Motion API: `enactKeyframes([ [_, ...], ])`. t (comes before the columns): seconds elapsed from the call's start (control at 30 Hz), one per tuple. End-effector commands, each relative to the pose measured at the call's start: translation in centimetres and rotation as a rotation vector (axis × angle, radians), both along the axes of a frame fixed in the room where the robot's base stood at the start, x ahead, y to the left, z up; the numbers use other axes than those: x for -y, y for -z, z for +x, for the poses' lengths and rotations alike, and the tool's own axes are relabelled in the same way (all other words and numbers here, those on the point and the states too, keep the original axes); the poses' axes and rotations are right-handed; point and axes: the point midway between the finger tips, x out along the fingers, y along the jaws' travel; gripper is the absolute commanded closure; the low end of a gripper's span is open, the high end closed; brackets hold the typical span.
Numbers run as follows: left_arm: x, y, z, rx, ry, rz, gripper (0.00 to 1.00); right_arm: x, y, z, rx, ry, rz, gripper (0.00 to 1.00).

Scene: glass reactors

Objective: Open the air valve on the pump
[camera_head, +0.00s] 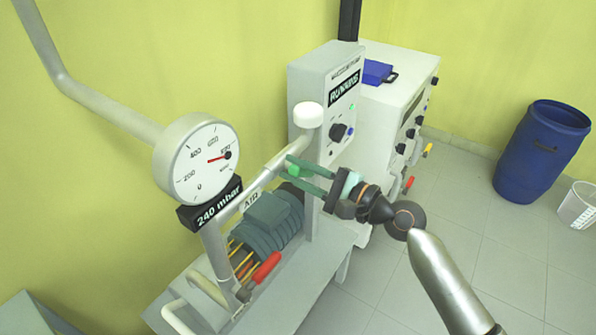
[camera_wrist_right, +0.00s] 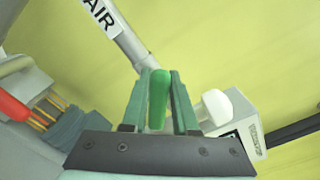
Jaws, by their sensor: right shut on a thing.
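The air valve's green handle (camera_head: 294,171) is at the pipe marked AIR (camera_head: 252,198), above the pump (camera_head: 270,222). My right gripper (camera_head: 288,167) reaches in from the right, its two green fingers on either side of the handle. In the right wrist view the green handle (camera_wrist_right: 158,98) stands between the fingers (camera_wrist_right: 161,73), and the gripper is shut on it. The valve body behind the handle is mostly hidden. My left gripper is not in view.
A round gauge (camera_head: 203,158) and a black 240 mbar display (camera_head: 211,206) are left of the valve. A white cap (camera_head: 308,115) tops the post beside it, close to a grey control box (camera_head: 330,95). A red handle (camera_head: 266,268) is below. A blue barrel (camera_head: 540,150) stands far right.

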Motion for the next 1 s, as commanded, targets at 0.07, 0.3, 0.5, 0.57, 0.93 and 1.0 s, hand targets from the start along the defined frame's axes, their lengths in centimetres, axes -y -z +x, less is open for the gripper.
enactKeyframes([
  [0.07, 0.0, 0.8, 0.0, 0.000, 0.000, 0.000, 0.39, 0.0, 0.5, -0.1, 0.063, 0.000, -0.045, 1.00],
  [0.3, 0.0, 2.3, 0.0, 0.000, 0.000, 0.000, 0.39, -0.2, 1.0, -0.3, 0.242, -0.001, -0.164, 1.00],
  [0.5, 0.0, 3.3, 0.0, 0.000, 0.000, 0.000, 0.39, -0.3, 1.3, -0.4, 0.360, -0.002, -0.244, 1.00],
  [0.57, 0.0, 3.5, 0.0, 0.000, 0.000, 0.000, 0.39, -0.3, 1.3, -0.4, 0.389, -0.001, -0.262, 1.00],
  [0.93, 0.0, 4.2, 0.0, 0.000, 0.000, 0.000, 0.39, -0.3, 1.5, -0.4, 0.483, -0.001, -0.325, 1.00],
  [1.0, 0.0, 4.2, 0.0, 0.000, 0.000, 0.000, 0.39, -0.3, 1.5, -0.4, 0.489, -0.001, -0.329, 1.00],
])
